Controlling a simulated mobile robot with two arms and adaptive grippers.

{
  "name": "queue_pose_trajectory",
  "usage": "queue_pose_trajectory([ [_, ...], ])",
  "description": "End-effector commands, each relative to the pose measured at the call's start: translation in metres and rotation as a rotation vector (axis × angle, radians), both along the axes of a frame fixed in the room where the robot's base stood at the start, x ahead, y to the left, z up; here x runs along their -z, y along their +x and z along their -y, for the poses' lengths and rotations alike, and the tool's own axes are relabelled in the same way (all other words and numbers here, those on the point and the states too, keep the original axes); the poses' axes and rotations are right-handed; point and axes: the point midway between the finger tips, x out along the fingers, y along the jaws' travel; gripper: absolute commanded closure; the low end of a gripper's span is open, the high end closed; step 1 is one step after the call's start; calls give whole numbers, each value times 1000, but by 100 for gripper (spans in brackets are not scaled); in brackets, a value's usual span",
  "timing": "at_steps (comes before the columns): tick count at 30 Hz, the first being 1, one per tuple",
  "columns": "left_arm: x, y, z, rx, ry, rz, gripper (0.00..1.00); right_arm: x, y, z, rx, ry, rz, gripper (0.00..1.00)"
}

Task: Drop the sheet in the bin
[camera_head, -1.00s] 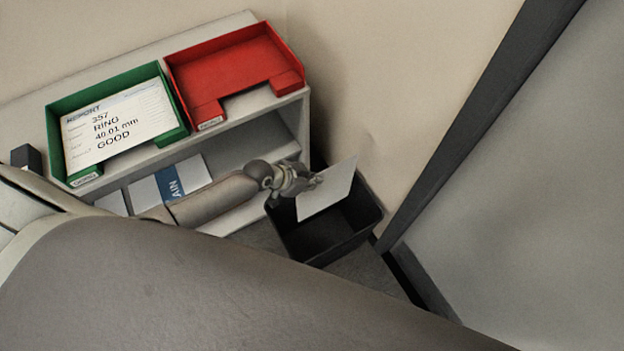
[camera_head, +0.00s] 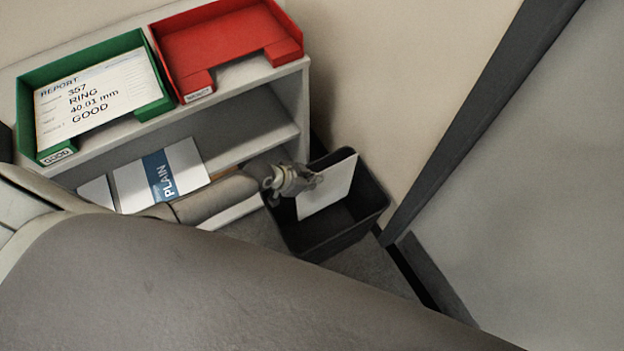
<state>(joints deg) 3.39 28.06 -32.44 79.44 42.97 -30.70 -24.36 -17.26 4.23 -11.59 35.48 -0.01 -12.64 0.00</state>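A white sheet (camera_head: 328,188) is held at its left edge by my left gripper (camera_head: 314,181). The fingers look shut on it. The sheet hangs tilted over the opening of the black bin (camera_head: 341,243), which stands on the floor right of the shelf. Its lower part overlaps the bin's opening in the picture; I cannot tell how deep it reaches. My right gripper is not in view.
A white shelf unit (camera_head: 297,104) stands at the left. On top are a green tray (camera_head: 142,110) with a report (camera_head: 97,96) marked GOOD and an empty red tray (camera_head: 218,45). A packet marked PLAIN (camera_head: 160,176) lies on the lower shelf. Walls close in behind the bin.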

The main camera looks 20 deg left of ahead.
Motion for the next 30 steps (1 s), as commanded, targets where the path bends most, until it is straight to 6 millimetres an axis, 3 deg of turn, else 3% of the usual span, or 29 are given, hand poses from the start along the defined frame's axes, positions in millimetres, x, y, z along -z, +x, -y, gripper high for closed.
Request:
queue_pose_trajectory([
  [8, 1, 0, 0, 0, -1, 1, 100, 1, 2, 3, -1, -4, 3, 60],
  [16, 1, 0, 0, 0, -1, 1, 70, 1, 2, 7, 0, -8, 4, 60],
  [30, -6, -5, -5, 0, 1, 1, 70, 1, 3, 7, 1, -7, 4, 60],
])
